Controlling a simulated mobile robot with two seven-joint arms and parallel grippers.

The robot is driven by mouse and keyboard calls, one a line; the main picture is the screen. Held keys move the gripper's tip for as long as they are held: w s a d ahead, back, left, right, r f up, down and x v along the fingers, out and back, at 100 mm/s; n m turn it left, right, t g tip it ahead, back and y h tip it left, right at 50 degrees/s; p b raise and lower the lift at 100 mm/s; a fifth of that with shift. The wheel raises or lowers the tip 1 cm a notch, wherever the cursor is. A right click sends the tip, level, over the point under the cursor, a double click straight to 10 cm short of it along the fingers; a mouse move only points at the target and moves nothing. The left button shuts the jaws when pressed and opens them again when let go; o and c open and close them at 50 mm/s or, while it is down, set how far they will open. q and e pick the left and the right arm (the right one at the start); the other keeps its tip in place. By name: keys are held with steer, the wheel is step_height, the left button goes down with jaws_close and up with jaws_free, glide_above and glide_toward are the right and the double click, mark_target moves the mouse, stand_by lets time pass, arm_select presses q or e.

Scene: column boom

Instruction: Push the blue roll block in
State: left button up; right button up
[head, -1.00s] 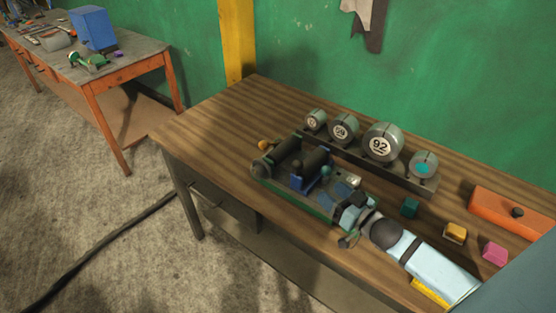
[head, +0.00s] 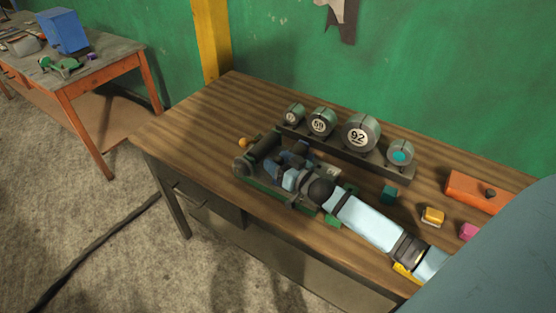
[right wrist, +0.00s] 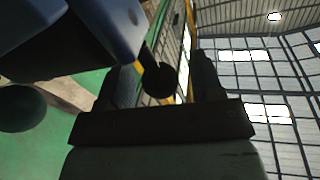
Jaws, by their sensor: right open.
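The roller machine (head: 262,186) has a green base and stands on the wooden bench. Its dark roller (head: 265,144) shows at the left end. The blue roll block (head: 299,148) is mostly hidden behind my right gripper in the head view. It shows large at the upper left of the right wrist view (right wrist: 85,30), close to the fingers. My right gripper (head: 280,160) is over the machine, just right of the roller. Its two fingers stand apart with no object clearly between them (right wrist: 163,85). I cannot tell whether it touches the block. My left gripper is not in view.
The bench's far left is clear.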

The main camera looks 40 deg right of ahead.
steer(key=shift+w, duration=0.1)
jaws_close()
steer(key=w, duration=0.1)
steer(key=w+a, duration=0.1)
steer(key=w, duration=0.1)
steer(key=shift+w+a, duration=0.2)
steer(key=shift+a, duration=0.05)
jaws_free()
steer(key=shift+s, duration=0.1)
steer(key=shift+s, duration=0.1)
steer(key=shift+s+d+f, duration=0.15)
steer(key=shift+s, duration=0.2)
steer(key=s+d+b, duration=0.2)
steer(key=s, duration=1)
steer(key=shift+s+d, duration=0.25)
steer(key=shift+s, duration=0.05)
